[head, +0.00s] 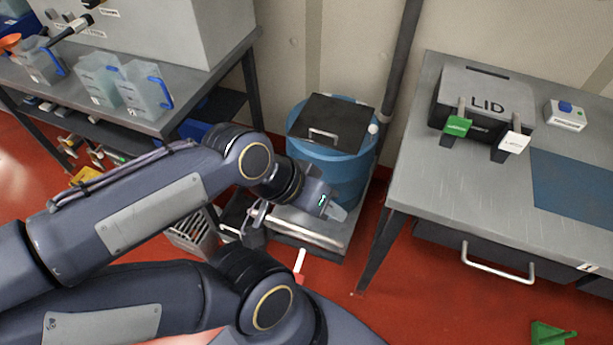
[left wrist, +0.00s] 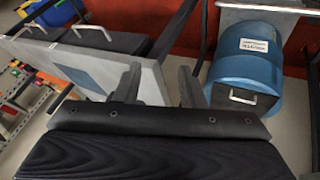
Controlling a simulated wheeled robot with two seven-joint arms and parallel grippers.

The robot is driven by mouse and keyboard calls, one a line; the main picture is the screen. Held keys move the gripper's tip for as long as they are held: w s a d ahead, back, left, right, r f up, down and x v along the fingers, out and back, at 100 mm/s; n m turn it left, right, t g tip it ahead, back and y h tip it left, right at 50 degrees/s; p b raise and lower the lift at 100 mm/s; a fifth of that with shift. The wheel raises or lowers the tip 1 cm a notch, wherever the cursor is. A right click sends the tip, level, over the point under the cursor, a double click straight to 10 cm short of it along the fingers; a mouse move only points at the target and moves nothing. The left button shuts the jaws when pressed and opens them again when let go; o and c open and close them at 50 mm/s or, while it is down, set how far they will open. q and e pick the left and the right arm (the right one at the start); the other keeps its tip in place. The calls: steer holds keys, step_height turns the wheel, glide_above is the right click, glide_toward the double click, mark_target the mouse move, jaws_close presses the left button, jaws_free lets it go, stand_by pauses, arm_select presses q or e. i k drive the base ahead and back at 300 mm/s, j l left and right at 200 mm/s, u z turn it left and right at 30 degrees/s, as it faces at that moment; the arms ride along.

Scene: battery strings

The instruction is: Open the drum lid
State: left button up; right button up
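The blue drum (head: 330,170) stands on a low grey platform between the two tables. Its square black lid (head: 345,115) lies flat on top and looks closed, with a metal handle (head: 322,135) near its front edge. In the left wrist view the blue drum (left wrist: 245,65) is at the upper right, with a white label, and its lid's handle (left wrist: 243,97) shows too. My left gripper (head: 334,210) is in front of and below the drum's lid, apart from the handle. In the left wrist view its fingers (left wrist: 158,90) are spread with nothing between them. My right gripper is not visible.
A grey table (head: 470,190) at right bears a black case (head: 490,95) marked LID, with green and white clips. A left bench (head: 180,110) holds several clear jugs. A dark pipe (head: 402,60) rises behind the drum.

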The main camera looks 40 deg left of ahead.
mark_target(327, 121)
steer(key=u, duration=1.3)
